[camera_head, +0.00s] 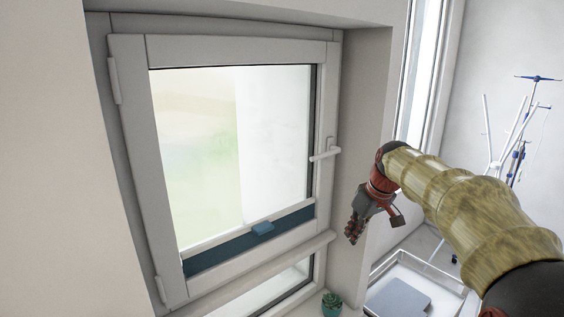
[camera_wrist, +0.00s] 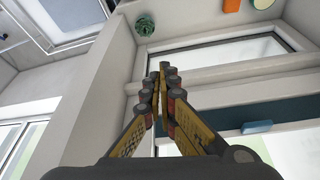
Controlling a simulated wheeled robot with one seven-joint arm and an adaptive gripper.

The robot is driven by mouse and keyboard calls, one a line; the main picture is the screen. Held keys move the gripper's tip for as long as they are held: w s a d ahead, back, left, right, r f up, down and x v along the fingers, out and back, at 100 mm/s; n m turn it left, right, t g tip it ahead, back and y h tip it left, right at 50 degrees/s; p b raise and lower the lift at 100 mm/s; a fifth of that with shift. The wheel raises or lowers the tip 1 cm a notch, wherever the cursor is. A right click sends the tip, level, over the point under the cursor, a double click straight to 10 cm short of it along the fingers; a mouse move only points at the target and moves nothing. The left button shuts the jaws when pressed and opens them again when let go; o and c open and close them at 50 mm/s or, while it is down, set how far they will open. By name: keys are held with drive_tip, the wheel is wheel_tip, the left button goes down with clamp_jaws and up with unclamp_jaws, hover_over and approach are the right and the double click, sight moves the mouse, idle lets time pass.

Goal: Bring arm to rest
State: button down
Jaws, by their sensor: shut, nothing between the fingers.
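My gripper (camera_head: 354,232) is on the right side of the head view, in front of the wall just right of the window frame, pointing down. Its fingers are together and empty; in the wrist view the shut fingertips (camera_wrist: 164,72) meet near the middle. My arm reaches in from the lower right of the head view, bent at the wrist. The gripper is below and right of the window handle (camera_head: 326,150) and apart from it in the picture.
A window (camera_head: 325,110) with a pale frame fills the left and looks closed. A small potted plant (camera_head: 331,303) stands on the sill below. A tray-like white cart (camera_head: 450,284) is at lower right, and a white stand (camera_head: 505,145) is behind my arm.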

drive_tip(key=s+a+f+m+t+h+b, duration=0.1)
drive_tip(key=s+f+b, duration=0.2)
drive_tip(key=s, duration=0.6)
drive_tip(key=s+a+f+m+b, duration=0.1)
drive_tip(key=s+f+m+b, duration=0.2)
drive_tip(key=s, duration=0.7)
drive_tip(key=s+f+m+b, duration=0.1)
drive_tip(key=s+f+b, duration=0.6)
drive_tip(key=s+f, duration=0.8)
drive_tip(key=s, duration=0.3)
drive_tip(key=shift+t+h, duration=0.4)
drive_tip(key=c, duration=2.6)
unclamp_jaws()
drive_tip(key=shift+d, duration=0.1)
